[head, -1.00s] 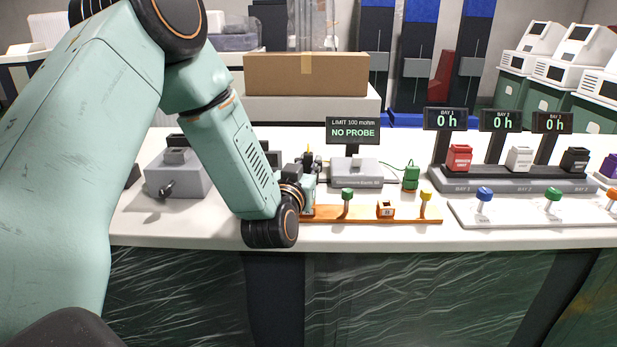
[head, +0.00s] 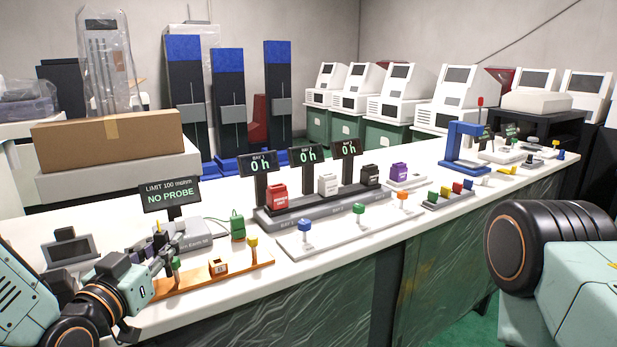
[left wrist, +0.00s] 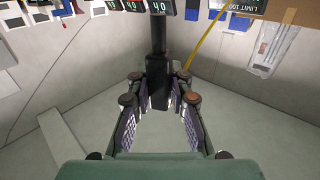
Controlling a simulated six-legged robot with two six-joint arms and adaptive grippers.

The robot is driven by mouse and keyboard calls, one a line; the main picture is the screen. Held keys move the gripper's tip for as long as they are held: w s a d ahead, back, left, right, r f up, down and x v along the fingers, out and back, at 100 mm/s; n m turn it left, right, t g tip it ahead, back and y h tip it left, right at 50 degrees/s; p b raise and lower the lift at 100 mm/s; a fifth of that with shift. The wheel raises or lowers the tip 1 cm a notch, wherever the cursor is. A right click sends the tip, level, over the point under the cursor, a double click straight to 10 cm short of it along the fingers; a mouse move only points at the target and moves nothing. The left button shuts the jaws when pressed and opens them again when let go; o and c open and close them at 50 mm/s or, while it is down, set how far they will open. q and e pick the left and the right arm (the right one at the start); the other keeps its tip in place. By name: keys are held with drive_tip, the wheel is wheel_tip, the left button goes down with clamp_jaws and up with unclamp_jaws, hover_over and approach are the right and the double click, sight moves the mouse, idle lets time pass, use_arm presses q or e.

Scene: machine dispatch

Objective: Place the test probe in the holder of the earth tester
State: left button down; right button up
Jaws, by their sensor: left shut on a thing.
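The earth tester (head: 193,232) is a grey box on the bench at the left in the head view. Its screen (head: 170,194) reads "LIMIT 100 mohm" and "NO PROBE". My left gripper (head: 157,264) is beside the tester, over the left end of an orange tray. In the left wrist view its fingers (left wrist: 160,102) are closed around a black upright piece (left wrist: 158,92), which looks like the test probe. In the head view the fingers largely hide it, and I cannot make out the holder clearly. My right gripper is out of view; only part of that arm shows at right.
The orange tray (head: 188,284) carries green and yellow knobs and a small orange block. A green clip (head: 237,225) stands behind it. The bay rack (head: 315,206) and a white knob strip (head: 340,232) lie to the right. A cardboard box (head: 108,140) is behind.

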use_arm(q)
drive_tip(key=s+d+f+m+g+h, duration=0.2)
drive_tip(key=s+d+f+h, duration=0.3)
drive_tip(key=s+f, duration=0.8)
drive_tip(key=shift+d+m+h, duration=0.3)
drive_tip(key=shift+d+m, duration=0.6)
drive_tip(key=shift+d, duration=0.05)
drive_tip(key=shift+a, duration=0.1)
